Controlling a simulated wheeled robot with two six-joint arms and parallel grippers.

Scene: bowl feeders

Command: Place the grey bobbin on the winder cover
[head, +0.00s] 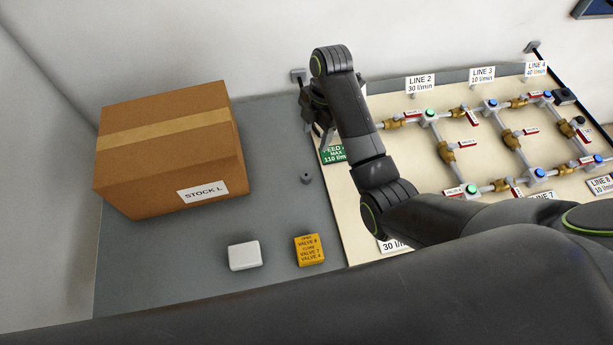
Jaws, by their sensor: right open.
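No thing in the head view is clearly a bobbin or a winder cover. A small dark grey piece (306,178) stands on the grey surface, left of the pale panel; it is too small to tell whether it is the bobbin. My right gripper (317,128) is open, above the left edge of the panel, a little beyond the small grey piece in the picture. It is partly hidden by my own right arm, and I see nothing held in it. My left gripper is not in view.
A cardboard box labelled STOCK L (165,155) stands at the left. A white block (244,255) and a yellow labelled block (309,250) lie near the front. Brass valves (447,151) and pipes cover the panel (368,225). The grey surface between box and panel is mostly clear.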

